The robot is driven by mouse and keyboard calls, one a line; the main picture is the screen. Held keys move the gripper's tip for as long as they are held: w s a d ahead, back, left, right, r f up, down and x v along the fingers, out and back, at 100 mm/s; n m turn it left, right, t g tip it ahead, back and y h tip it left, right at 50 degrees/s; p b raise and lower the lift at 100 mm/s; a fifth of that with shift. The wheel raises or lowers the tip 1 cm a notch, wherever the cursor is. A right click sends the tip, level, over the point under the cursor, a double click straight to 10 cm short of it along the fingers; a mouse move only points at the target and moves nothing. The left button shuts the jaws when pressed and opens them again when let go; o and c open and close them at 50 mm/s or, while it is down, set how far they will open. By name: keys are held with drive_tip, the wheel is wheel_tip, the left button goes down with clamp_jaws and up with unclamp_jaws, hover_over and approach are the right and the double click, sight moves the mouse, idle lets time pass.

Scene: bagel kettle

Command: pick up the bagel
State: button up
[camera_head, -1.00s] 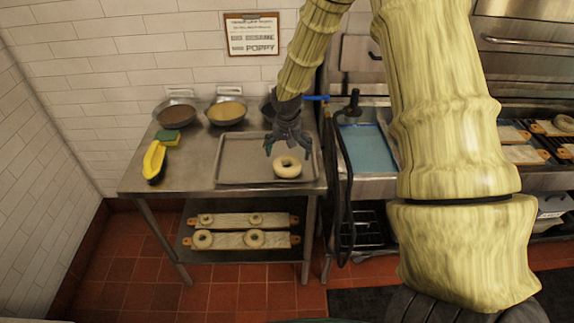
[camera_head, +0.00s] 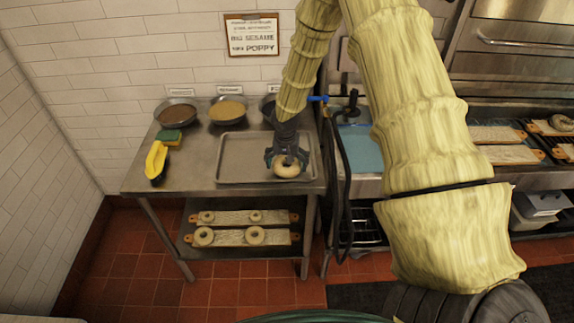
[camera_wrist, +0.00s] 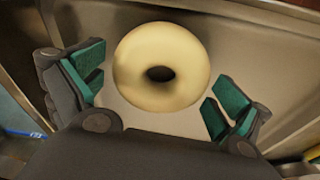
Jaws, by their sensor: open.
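A pale, round bagel (camera_head: 286,170) with a hole in its middle lies on the metal tray (camera_head: 232,180), toward the tray's right side. My gripper (camera_head: 287,160) is right over the bagel in the head view and hides its far part. In the wrist view the bagel (camera_wrist: 161,67) lies between and just beyond my gripper's two green-padded fingers (camera_wrist: 158,88), which are spread apart. A gap shows on each side of the bagel, and the gripper holds nothing.
Bowls of toppings (camera_head: 227,111) stand along the back of the steel table (camera_head: 190,150). Boards with several bagels (camera_head: 240,237) are on the shelf below. A black hose (camera_head: 346,190) hangs to the right.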

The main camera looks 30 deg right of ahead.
drive_tip(key=c, duration=1.1)
drive_tip(key=shift+r, duration=0.15)
drive_tip(key=shift+r+b, duration=0.75)
drive_tip(key=shift+r, duration=0.05)
drive_tip(key=shift+a+r+b, duration=0.15)
drive_tip(key=shift+r+b, duration=0.35)
drive_tip(key=shift+r, duration=0.3)
drive_tip(key=s+a+b, duration=0.1)
drive_tip(key=s+a, duration=0.2)
drive_tip(key=s+a+r+b, duration=0.1)
drive_tip(key=s+a+b, duration=0.1)
drive_tip(key=s+a, duration=0.2)
drive_tip(key=s+a+b, duration=0.2)
drive_tip(key=s+a, duration=0.2)
drive_tip(key=shift+a+r, duration=0.2)
drive_tip(key=shift+r, duration=0.1)
